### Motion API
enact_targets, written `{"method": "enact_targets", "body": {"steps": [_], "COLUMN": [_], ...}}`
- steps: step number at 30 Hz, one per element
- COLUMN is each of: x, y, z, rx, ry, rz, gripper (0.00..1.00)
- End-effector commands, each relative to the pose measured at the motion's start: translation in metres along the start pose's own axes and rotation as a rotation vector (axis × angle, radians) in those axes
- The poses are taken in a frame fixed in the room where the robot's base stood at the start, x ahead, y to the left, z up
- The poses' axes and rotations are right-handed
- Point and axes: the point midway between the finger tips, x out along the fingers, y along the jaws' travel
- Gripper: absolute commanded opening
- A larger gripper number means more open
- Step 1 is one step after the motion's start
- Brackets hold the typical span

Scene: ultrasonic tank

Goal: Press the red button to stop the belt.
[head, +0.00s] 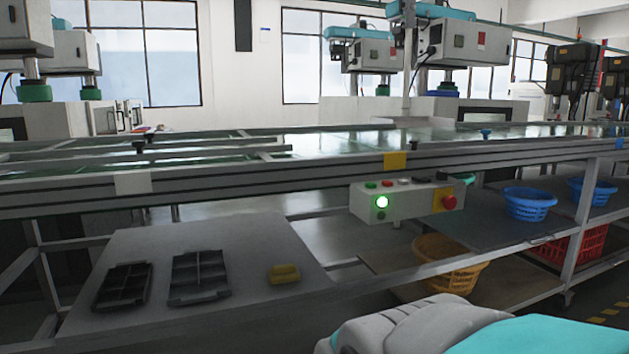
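A grey control box (405,201) hangs under the front rail of the belt line, right of the picture's middle. A red button (449,202) sticks out from a yellow plate at the right end of its front face. Several small buttons sit on the box's top. The belt (330,142) runs across the picture behind the rail; a single picture does not show whether it moves. White and teal parts at the bottom right look like my own arm. My gripper is not in view.
A grey shelf (215,240) at lower left holds two black divided trays (199,277) and a yellow block (284,273). A yellow basket (448,264) stands below the box. Blue baskets (528,203) and a red crate (570,246) stand on the right shelves.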

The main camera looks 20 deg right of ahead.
Motion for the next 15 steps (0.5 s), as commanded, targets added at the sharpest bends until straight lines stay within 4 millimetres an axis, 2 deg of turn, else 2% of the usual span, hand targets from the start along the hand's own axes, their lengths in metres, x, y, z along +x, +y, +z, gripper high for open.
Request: {"method": "enact_targets", "body": {"steps": [2, 9, 15], "x": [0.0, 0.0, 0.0], "y": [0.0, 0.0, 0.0], "z": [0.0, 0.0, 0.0], "rx": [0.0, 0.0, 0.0], "ry": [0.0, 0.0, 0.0], "rz": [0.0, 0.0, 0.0], "gripper": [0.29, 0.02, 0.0]}}
